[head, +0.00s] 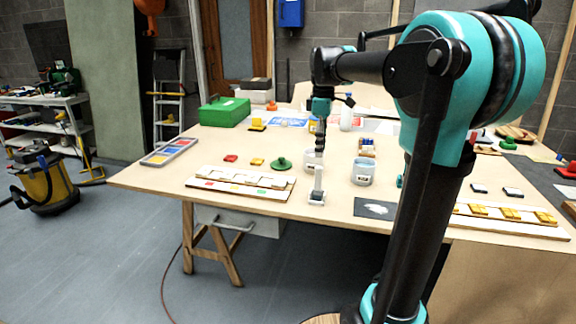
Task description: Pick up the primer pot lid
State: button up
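A round green lid-like piece with a knob (281,163) lies on the table, beside the right part of a white slotted panel. I cannot tell for sure that it is the primer pot lid. A pale pot (313,160) stands behind my wrist, partly hidden by it. A second grey-white pot with a label (362,172) stands to the right, with a bluish top or contents.
The wooden table (150,182) holds a white slotted panel (240,182), small red and yellow pieces, a colour tray (169,152), a green box (224,111) and a dark mat (374,208). My arm hides part of the right side. Bare tabletop lies at the left front.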

aim_at(280, 164)
jog(key=i+j+z, duration=0.1)
jog(key=i+j, duration=0.3)
jog(key=j, duration=0.15)
jog(key=i+j+z, duration=0.15)
jog(key=i+j, duration=0.3)
jog(key=k+j, duration=0.05)
jog(key=j, duration=0.05)
